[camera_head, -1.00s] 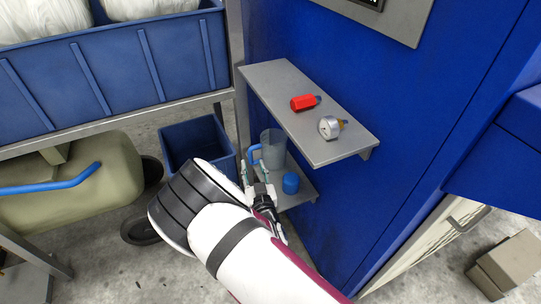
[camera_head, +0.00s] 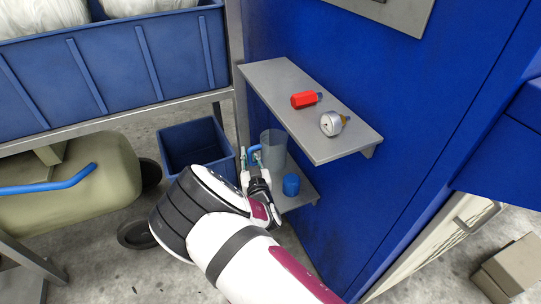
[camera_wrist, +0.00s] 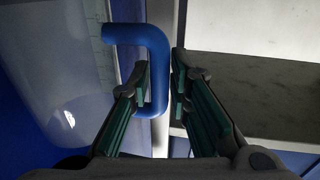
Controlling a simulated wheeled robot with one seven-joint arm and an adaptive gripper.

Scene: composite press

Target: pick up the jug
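The jug (camera_head: 273,146) is a clear, greyish vessel with a blue handle. It stands upright on the lower grey shelf, partly hidden by the upper shelf's edge. My gripper (camera_head: 250,165) is at its handle side, left of the jug. In the wrist view the jug's clear wall (camera_wrist: 50,75) fills the left, and its blue handle (camera_wrist: 157,60) reaches down between the fingertips of my gripper (camera_wrist: 160,85). The fingers are apart. The left fingertip overlaps the handle's edge; I cannot tell if it touches. A gap shows before the right fingertip.
A blue cylinder (camera_head: 291,184) stands on the lower shelf, close right of my gripper. The upper shelf (camera_head: 314,142) overhangs beside the jug and holds a red part (camera_head: 305,99) and a gauge (camera_head: 331,123). A blue bin (camera_head: 196,146) stands at the left.

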